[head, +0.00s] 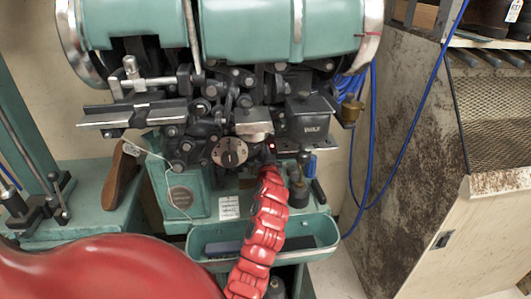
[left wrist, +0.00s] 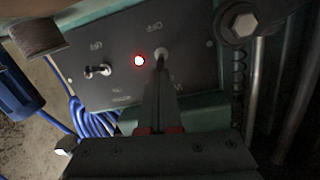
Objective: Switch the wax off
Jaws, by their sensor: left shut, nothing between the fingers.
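A dark control panel (left wrist: 118,75) fills the upper middle of the left wrist view. It carries a toggle switch (left wrist: 98,70) on the left, a glowing red lamp (left wrist: 139,60) and a second switch (left wrist: 160,53) to the right of the lamp. The panel's small lettering is upside down and hard to read. My left gripper (left wrist: 160,82) is shut and empty, its tips right at the second switch; I cannot tell if they touch it. In the head view, my left gripper (head: 269,167) is below the red lamp (head: 272,146), under the dark wax box (head: 308,124).
The green stitching machine (head: 240,30) surrounds the gripper with metal parts, including a round dial (head: 229,152). A green tray (head: 315,240) lies below. Blue cables (head: 370,190) hang to the right, beside a rusty cabinet (head: 405,140).

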